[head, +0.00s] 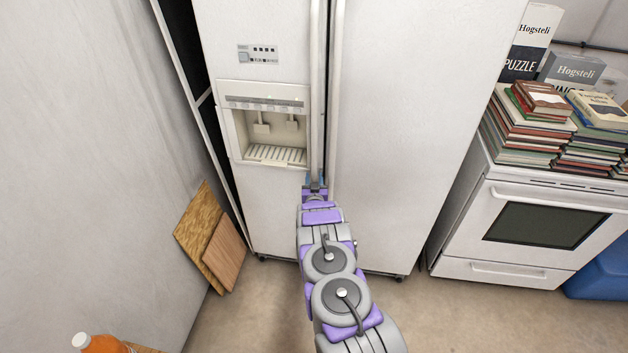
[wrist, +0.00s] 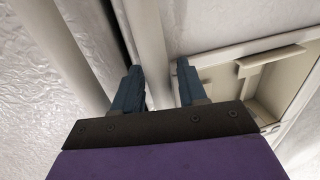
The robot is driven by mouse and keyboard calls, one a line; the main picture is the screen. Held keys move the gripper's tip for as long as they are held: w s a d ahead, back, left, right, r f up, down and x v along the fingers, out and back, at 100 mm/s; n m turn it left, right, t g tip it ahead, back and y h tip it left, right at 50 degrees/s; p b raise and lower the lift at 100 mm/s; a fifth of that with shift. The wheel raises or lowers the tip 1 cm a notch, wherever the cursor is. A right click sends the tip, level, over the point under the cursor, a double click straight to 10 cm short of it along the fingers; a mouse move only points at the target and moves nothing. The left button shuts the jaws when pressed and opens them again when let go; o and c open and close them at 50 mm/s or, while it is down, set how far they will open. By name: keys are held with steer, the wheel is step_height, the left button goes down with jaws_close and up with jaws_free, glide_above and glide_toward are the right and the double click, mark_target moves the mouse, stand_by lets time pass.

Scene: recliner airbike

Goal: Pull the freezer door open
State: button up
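The freezer door (head: 280,45) is the narrow left door of a white refrigerator, with an ice and water dispenser (head: 268,125) in it; it looks closed. Its long vertical handle (head: 317,90) runs along its right edge, beside the fridge door's handle (head: 335,90). My gripper (head: 315,180) is at the lower part of the freezer handle. In the wrist view my gripper (wrist: 158,85) has its two dark fingers apart, with the freezer handle (wrist: 150,40) running between them. Some room shows beside the handle; contact is unclear. The dispenser recess (wrist: 270,80) shows at right there.
A wall (head: 90,150) stands close on the left, with wooden boards (head: 210,240) leaning by the fridge. A white stove (head: 540,220) piled with books (head: 535,120) stands at right. An orange bottle (head: 100,344) is at lower left. The floor in front is mostly clear.

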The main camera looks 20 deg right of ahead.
jaws_close()
steer(key=shift+a, duration=0.15)
stand_by(0.4)
